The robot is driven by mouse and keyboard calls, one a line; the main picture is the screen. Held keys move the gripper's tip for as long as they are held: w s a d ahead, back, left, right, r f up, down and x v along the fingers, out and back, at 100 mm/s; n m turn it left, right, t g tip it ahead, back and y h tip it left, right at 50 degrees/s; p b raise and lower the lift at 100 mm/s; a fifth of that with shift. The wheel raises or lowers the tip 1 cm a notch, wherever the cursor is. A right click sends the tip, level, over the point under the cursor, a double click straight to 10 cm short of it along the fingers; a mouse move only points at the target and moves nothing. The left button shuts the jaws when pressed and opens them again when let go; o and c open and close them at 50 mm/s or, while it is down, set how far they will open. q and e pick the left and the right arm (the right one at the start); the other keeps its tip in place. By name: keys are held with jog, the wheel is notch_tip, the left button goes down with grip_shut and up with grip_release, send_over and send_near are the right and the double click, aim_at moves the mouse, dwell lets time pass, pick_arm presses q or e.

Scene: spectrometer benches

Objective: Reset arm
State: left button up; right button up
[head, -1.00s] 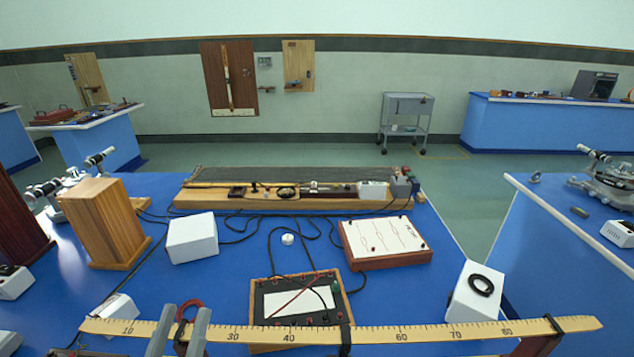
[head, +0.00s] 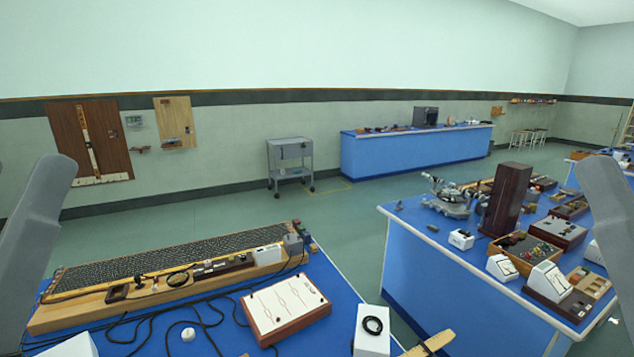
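A grey part of my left arm (head: 34,222) rises along the left edge of the head view. A grey part of my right arm (head: 608,220) rises along the right edge. Both look close to the camera and are cut off by the frame. I make out no fingertips on either, so my grippers do not show. Neither arm part visibly touches anything on the benches.
The near blue bench (head: 325,285) holds a long wooden apparatus (head: 90,305), a red-sided box (head: 284,308), a white block (head: 371,330) and a ruler's end (head: 428,344). A right bench (head: 440,268) is crowded. A grey trolley (head: 290,160) stands on open floor.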

pick_arm(q)
notch_tip(320, 180, up, 30)
jog(key=p, duration=2.7)
pick_arm(e)
notch_tip(320, 180, up, 30)
